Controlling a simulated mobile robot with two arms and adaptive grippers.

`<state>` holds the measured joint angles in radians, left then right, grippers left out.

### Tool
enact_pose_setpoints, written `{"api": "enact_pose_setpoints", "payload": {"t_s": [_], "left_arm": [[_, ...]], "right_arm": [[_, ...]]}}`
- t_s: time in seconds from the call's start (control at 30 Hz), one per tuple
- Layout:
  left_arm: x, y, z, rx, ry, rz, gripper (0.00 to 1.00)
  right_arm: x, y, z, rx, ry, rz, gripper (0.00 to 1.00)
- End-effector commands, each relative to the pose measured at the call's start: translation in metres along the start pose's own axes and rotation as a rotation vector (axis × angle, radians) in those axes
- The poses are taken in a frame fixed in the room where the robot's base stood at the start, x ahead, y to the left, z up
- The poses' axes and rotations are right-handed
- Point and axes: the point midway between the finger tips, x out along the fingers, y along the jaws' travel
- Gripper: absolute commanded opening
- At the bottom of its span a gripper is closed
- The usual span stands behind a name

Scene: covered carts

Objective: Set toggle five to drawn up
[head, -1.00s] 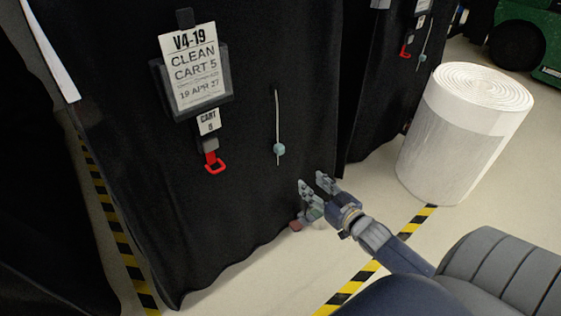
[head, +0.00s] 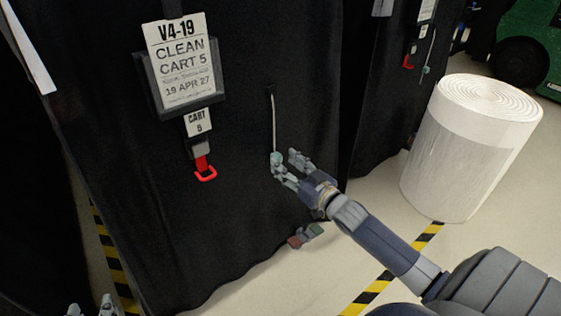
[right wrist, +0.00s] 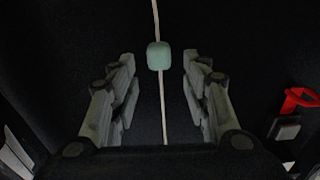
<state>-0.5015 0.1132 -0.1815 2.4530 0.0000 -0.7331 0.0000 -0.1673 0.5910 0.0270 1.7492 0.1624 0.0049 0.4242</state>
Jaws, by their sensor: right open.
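The toggle of cart 5 is a pale green bead (right wrist: 158,56) on a thin white cord (head: 273,120) that hangs on the black cover (head: 245,225) below a short slit. In the right wrist view the cord runs on past both ends of the bead. My right gripper (head: 287,161) is open at the toggle in the head view. In the right wrist view its fingers stand on either side of the cord, with the bead between the tips and a gap on each side. Two fingertips of my left gripper (head: 91,308) show apart at the bottom left.
A "CLEAN CART 5" sign (head: 182,62), a "CART 5" tag (head: 199,122) and a red pull (head: 205,174) are left of the cord. A caster with red and green pedals (head: 306,235) is below. A white roll (head: 465,150) stands at right.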

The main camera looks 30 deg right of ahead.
Motion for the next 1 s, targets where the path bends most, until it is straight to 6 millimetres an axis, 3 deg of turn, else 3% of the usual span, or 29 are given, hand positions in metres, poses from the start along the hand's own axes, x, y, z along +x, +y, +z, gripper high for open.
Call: {"api": "enact_pose_setpoints", "payload": {"t_s": [0.3,0.67,0.7,0.9,1.0], "left_arm": [[0.002,0.005,-0.038,-0.001,0.188,0.011,0.40],[0.002,0.006,-0.044,-0.002,0.217,0.013,0.40],[0.002,0.006,-0.044,-0.001,0.216,0.013,0.40],[0.002,0.006,-0.044,-0.001,0.216,0.012,0.40],[0.002,0.006,-0.044,-0.001,0.215,0.012,0.40]], "right_arm": [[0.028,0.000,0.001,0.000,0.000,0.000,0.43],[0.032,0.000,0.000,0.000,-0.001,0.000,0.43],[0.032,0.000,0.000,0.000,-0.001,0.000,0.41],[0.032,0.000,0.000,0.000,-0.001,0.000,0.00],[0.031,0.000,0.000,0.000,-0.001,0.000,0.00]]}}
